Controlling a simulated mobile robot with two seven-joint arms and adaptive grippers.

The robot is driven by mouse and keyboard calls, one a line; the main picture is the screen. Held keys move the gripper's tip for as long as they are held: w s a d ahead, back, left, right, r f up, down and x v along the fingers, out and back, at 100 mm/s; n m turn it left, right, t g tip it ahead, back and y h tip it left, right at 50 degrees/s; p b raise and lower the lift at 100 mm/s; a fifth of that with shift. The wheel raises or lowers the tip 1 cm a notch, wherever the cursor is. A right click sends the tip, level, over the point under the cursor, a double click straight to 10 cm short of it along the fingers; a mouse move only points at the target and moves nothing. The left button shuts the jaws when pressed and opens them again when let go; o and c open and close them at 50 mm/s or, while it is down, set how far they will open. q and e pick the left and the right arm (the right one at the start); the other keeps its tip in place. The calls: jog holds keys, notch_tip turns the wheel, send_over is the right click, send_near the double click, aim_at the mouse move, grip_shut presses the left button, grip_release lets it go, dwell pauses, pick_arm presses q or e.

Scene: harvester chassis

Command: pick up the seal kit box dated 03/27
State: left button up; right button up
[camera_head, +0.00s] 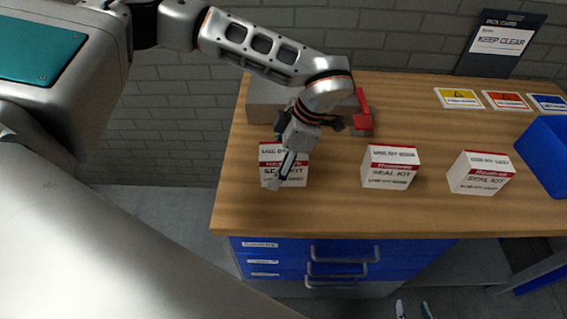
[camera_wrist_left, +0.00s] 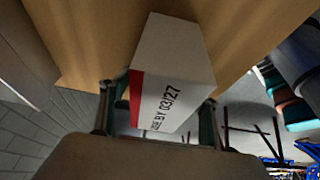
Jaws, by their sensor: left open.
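Three white seal kit boxes with red bands stand in a row on the wooden bench top. My left gripper (camera_head: 284,168) is open at the leftmost box (camera_head: 270,152) and partly covers its front. In the left wrist view this box (camera_wrist_left: 172,72) reads "USE BY 03/27". It lies between the two spread fingers (camera_wrist_left: 158,118), one on each side; I cannot tell whether they touch it. The middle box (camera_head: 390,167) and the right box (camera_head: 480,173) stand apart, their dates too small to read. My right gripper's two fingertips (camera_head: 413,309) show apart at the bottom edge.
A grey block (camera_head: 268,101) and a red object (camera_head: 363,112) are behind the left box. A blue bin (camera_head: 546,152) stands at the right, with several warning cards (camera_head: 508,101) behind. Blue drawers (camera_head: 300,262) with handles are below the bench edge.

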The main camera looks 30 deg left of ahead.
pick_arm(q)
jog(key=c, duration=1.3)
